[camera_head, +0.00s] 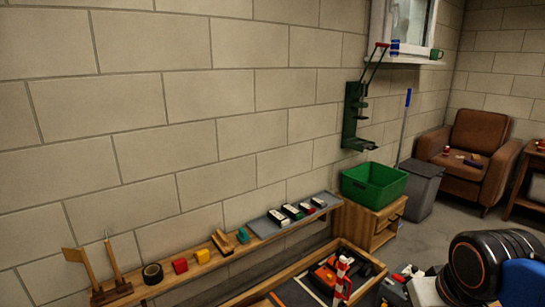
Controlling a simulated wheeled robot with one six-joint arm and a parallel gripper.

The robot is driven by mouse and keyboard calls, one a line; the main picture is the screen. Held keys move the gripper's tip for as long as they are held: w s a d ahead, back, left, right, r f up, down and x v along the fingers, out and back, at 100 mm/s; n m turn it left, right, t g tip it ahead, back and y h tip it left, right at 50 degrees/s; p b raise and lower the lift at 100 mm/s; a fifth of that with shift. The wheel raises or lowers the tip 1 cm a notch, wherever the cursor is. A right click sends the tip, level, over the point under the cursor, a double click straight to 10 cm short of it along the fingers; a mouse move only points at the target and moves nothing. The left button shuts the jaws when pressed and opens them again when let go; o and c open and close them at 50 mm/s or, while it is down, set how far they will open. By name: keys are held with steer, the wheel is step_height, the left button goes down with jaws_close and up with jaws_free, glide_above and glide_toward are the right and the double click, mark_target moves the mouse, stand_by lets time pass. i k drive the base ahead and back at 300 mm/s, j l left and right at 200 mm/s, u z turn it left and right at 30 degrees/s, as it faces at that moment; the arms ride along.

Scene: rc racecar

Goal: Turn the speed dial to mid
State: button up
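I cannot make out a speed dial in this view. A small orange-red and black vehicle-like object (324,276) sits inside a wooden-framed track box (262,290) at the bottom centre. A red-and-white striped post (342,277) stands in front of it and hides part of it. My gripper's fingers do not show.
A wall shelf (226,256) holds a grey mat, several small blocks, a tape roll (153,273) and a wooden stand. A green bin (375,183) sits on a wooden cabinet (362,222), beside a grey bin (421,190). A brown armchair (474,135) stands behind. Grey floor lies open between.

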mark_target(414, 268)
steer(key=i+l+z, duration=0.25)
steer(key=z, duration=0.15)
steer(key=i+l+z, duration=0.1)
steer(key=i+z, duration=0.3)
steer(key=i, duration=0.15)
